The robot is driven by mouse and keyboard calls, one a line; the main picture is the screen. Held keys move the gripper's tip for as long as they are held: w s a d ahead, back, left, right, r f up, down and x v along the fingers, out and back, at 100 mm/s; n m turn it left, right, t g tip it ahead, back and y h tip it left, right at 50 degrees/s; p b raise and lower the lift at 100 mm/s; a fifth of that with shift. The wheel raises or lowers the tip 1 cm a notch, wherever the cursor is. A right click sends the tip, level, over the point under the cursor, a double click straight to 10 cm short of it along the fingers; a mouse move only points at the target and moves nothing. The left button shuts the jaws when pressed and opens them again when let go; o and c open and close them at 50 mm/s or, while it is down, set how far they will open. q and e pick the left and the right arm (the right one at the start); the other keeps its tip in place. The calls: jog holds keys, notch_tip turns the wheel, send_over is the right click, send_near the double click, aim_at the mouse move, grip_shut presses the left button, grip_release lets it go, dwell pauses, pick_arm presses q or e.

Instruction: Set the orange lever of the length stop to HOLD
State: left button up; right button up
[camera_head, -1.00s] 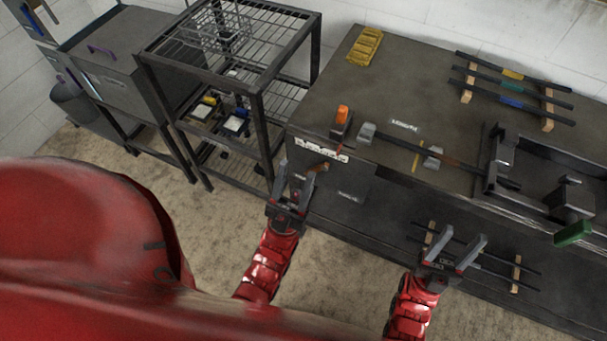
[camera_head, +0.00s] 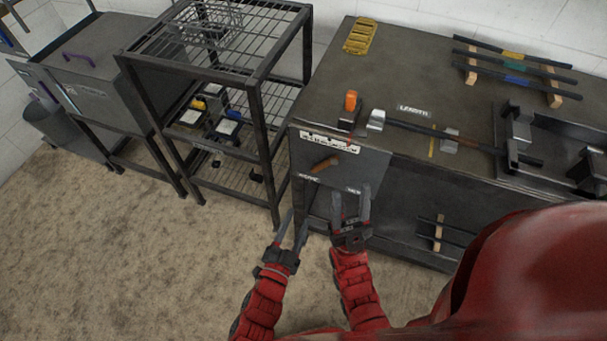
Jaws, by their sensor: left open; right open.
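An orange-brown lever (camera_head: 325,163) sticks out from the dark front panel (camera_head: 365,168) of the workbench, tilted up to the right. Small white labels sit below it at left (camera_head: 308,177) and right (camera_head: 354,189); I cannot read them surely. My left gripper (camera_head: 292,228) is open and empty, below and left of the lever. My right gripper (camera_head: 351,203) is open and empty, below and right of it. Neither appears to touch the lever.
A dark rod (camera_head: 410,127) with metal blocks lies along the bench top (camera_head: 395,70). A wire shelf (camera_head: 262,70) stands left of the bench. The floor (camera_head: 130,240) at left is clear.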

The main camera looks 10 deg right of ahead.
aim_at(318, 170)
pick_arm(q)
jog(key=x, duration=1.6)
jog(key=shift+d+r+p, duration=0.1)
jog(key=shift+p, duration=0.3)
jog(key=shift+c, duration=0.3)
grip_shut()
